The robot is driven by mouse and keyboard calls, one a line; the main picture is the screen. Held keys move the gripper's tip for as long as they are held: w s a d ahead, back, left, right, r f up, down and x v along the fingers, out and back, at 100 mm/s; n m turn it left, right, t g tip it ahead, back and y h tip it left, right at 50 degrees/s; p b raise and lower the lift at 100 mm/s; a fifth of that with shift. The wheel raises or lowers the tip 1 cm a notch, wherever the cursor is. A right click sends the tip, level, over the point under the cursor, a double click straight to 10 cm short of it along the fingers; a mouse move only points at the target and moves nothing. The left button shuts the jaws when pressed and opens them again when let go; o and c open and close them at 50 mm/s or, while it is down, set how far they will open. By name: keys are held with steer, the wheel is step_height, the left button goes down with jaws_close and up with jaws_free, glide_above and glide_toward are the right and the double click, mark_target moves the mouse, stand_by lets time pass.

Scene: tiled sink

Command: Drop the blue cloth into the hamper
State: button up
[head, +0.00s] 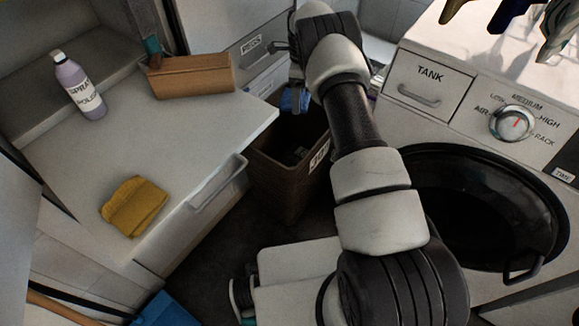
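The blue cloth (288,101) is a small bunched patch at my gripper (296,106), at the far end of my arm in the upper middle of the head view. My gripper appears shut on the cloth, with blue showing on both sides of the fingers. The hamper (283,190) is a brown, open-topped bin on the floor, with a white label partly hidden by my arm. The cloth hangs over the back part of the hamper's opening in the picture; its exact height above the rim cannot be told. Something dark lies inside the hamper.
A machine with a round dark door (480,215) stands at right. A blue object (166,311) lies at bottom left.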

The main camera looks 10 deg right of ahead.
steer(key=shift+f+b, duration=0.4)
steer(key=shift+f, duration=1.3)
steer(key=o, duration=1.1)
step_height(320, 180, up, 18)
steer(key=p, duration=0.3)
steer(key=shift+f, duration=0.25)
